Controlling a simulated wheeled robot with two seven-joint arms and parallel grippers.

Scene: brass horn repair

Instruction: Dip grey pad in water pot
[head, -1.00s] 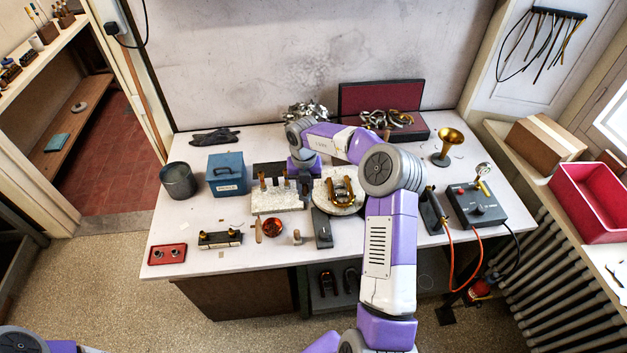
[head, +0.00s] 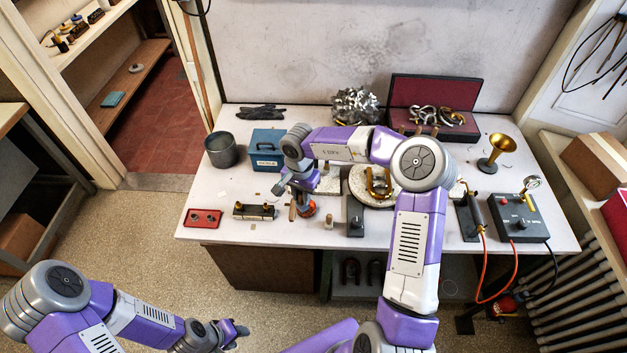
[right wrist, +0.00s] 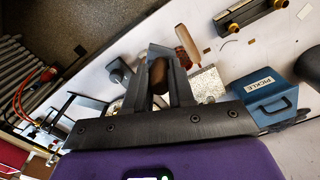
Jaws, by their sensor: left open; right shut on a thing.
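A small reddish copper-coloured pot (head: 308,209) stands near the table's front edge, partly hidden by my right gripper (head: 297,188). The pot also shows just past the fingertips in the right wrist view (right wrist: 183,58). My right gripper is shut on a brown handle (right wrist: 158,74). The handle's far end is hidden, so I cannot see a grey pad on it, nor tell if it touches the pot. My left gripper (head: 238,331) is open and empty, away from the table over the floor.
A wooden stick (right wrist: 188,42) lies beside the pot. A blue box (head: 265,147) and a grey can (head: 221,150) stand at the left. A red tray (head: 203,218) and a dark block with brass (head: 254,211) lie near the front. A gauge box (head: 519,218) with hoses stands right.

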